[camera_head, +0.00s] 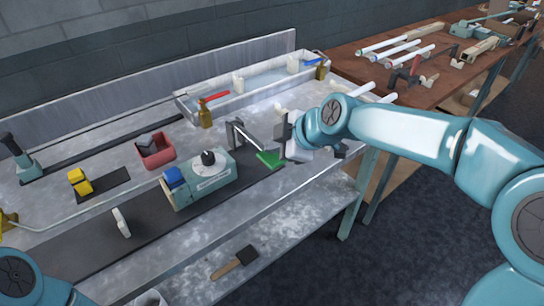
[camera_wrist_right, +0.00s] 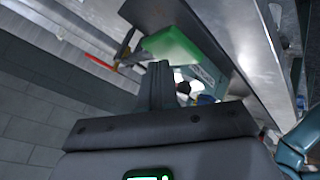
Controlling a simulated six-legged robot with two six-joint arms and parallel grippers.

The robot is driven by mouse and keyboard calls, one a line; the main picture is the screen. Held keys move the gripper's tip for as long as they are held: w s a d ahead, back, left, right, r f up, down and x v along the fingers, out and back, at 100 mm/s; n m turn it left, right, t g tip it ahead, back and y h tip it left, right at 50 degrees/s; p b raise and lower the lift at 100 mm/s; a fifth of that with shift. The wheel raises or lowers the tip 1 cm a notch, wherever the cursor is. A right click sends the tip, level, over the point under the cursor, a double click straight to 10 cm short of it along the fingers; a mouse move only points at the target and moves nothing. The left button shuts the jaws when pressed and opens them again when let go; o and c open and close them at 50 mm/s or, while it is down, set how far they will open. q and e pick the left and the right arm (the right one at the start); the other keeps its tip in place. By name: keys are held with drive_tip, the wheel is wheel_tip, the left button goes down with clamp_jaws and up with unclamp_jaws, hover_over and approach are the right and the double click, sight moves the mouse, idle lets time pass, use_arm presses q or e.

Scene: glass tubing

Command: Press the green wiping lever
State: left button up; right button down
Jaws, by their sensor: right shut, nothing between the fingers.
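The green wiping lever (camera_head: 269,159) is a flat green pad at the end of a grey metal arm, beside the machine with the black knob (camera_head: 208,158). In the right wrist view the green pad (camera_wrist_right: 172,46) lies just beyond my fingertips. My right gripper (camera_head: 285,134) is shut and empty, close to the lever's right side. Its shut fingers (camera_wrist_right: 160,80) point towards the pad; I cannot tell whether they touch it. My left arm shows only at the bottom left corner of the head view; its gripper is out of view.
A red bin (camera_head: 155,151) and a yellow block (camera_head: 80,182) stand left of the machine. A brass bottle (camera_head: 205,114) and a long white trough (camera_head: 262,88) are behind the lever. A mallet (camera_head: 235,262) lies on the lower shelf. A wooden table (camera_head: 440,70) with tubes is at right.

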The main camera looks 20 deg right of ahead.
sight(275, 158)
drive_tip(key=shift+f+b, duration=1.6)
drive_tip(key=shift+b, duration=0.25)
idle(1.4)
drive_tip(key=shift+s+d+f+b, duration=0.15)
drive_tip(key=shift+s+f+b, duration=0.15)
drive_tip(key=shift+f+b, duration=0.45)
idle(1.1)
drive_tip(key=shift+r, duration=0.25)
drive_tip(key=shift+w+r+p, duration=0.1)
drive_tip(key=shift+r+p, duration=0.2)
drive_tip(key=shift+r, duration=0.15)
drive_tip(key=shift+w+a+r+p, duration=0.15)
drive_tip(key=shift+w+r+p, duration=0.1)
drive_tip(key=shift+r+p, duration=0.3)
drive_tip(key=shift+w+a+r+p, duration=0.1)
drive_tip(key=shift+w+r+p, duration=0.1)
drive_tip(key=shift+r+p, duration=0.7)
drive_tip(key=shift+r, duration=0.45)
